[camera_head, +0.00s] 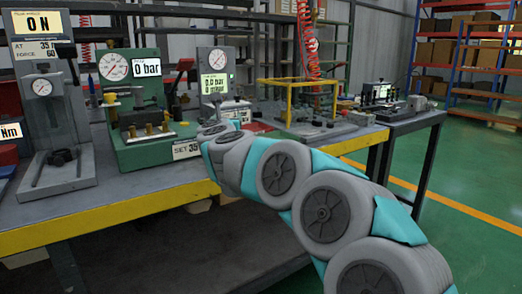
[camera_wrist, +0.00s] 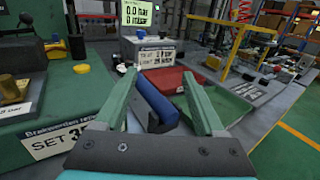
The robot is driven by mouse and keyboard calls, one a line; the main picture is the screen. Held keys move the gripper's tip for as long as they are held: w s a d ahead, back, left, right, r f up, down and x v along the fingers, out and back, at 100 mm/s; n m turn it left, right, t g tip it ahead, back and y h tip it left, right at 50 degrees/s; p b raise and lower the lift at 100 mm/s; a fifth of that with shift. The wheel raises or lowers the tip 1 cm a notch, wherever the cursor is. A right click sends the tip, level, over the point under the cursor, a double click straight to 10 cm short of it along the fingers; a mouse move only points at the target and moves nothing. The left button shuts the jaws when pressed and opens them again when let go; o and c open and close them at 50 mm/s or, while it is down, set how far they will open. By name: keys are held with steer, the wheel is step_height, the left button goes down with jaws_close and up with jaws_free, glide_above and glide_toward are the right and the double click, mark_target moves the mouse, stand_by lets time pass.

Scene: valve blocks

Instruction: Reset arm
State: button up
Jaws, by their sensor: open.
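My arm (camera_head: 320,205) reaches from the lower right of the head view up and left to the front of the workbench (camera_head: 120,207). Its links are grey and teal, and its end is near the green valve block (camera_head: 150,148). In the wrist view my gripper (camera_wrist: 163,85) is open, with its two green fingers spread wide. A blue cylinder (camera_wrist: 155,101) with a dark part below shows between the fingers, apart from both. The fingers are hard to make out in the head view.
A red tray (camera_wrist: 170,78) and a green tray (camera_wrist: 222,104) lie beyond the fingers. A grey gauge stand (camera_head: 50,120) is at the left of the bench. A yellow frame (camera_head: 287,83) stands farther back. Green floor (camera_head: 470,190) is clear at the right.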

steer(key=s+a+n+g+y, duration=0.35)
steer(key=s+n+y, duration=0.45)
steer(key=n, duration=0.6)
steer(key=s+d+f+n+g, duration=0.2)
steer(key=s+f+n+g, duration=0.3)
steer(key=s+f+n, duration=0.6)
steer(key=s+d+f+n+g+h, duration=0.2)
steer(key=s+d+f+n+g, duration=0.1)
steer(key=s+d+f, duration=0.4)
steer(key=s+d+f+n+g+h, duration=0.2)
steer(key=s+d+f+n, duration=0.15)
steer(key=s+f, duration=0.4)
steer(key=s+d+f+n+g+h, duration=0.2)
steer(key=s+d+f+g, duration=0.1)
steer(key=s+d, duration=0.5)
steer(key=s+d+f+n+g+h, duration=0.2)
steer(key=s+d, duration=0.5)
steer(key=s, duration=0.8)
steer(key=shift+d+f+g+h, duration=0.35)
steer(key=shift+f+g, duration=0.3)
steer(key=shift+f, duration=0.25)
